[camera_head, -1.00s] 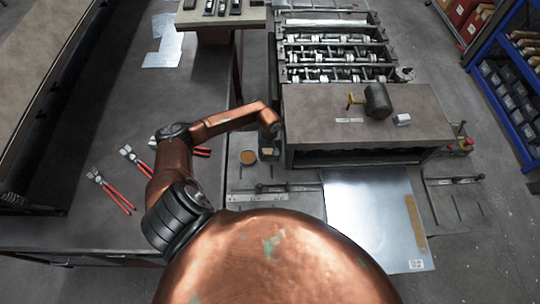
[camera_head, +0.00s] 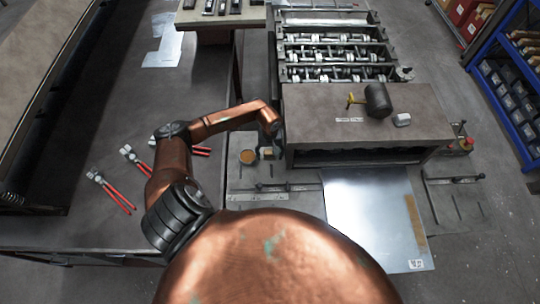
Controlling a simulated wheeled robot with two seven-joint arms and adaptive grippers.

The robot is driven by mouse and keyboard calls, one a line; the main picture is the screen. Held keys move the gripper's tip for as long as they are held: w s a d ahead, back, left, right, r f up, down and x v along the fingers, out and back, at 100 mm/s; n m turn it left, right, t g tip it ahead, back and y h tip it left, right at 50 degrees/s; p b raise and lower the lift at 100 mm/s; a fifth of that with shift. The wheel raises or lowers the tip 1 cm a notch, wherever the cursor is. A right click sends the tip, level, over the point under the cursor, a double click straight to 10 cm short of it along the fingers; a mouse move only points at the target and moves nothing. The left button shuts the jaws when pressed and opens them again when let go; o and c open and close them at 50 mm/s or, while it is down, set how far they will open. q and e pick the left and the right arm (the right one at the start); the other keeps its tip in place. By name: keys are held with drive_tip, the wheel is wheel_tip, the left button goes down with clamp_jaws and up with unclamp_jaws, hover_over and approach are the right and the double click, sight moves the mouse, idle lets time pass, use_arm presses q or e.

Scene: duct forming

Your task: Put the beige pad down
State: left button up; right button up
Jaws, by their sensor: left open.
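A small beige pad (camera_head: 266,152) lies on the grey work surface, beside a round orange-brown disc (camera_head: 248,157). My left gripper (camera_head: 279,150) is at the end of the copper-coloured arm, just to the right of the pad, near the left edge of the raised bench block. It is open, and the pad shows clear of it. The fingertips are small and dark, so their exact gap is hard to see. My right gripper is not in view.
The raised block (camera_head: 330,110) carries a dark mallet (camera_head: 378,100). A bright metal sheet (camera_head: 365,215) lies in front of it. Red-handled snips (camera_head: 112,192) lie on the left table. A machine with several rollers (camera_head: 335,55) stands behind.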

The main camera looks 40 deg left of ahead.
sight(270, 157)
use_arm(q)
wheel_tip(270, 157, up, 12)
drive_tip(key=b, duration=0.3)
drive_tip(key=shift+f, duration=0.25)
drive_tip(key=shift+w, duration=0.1)
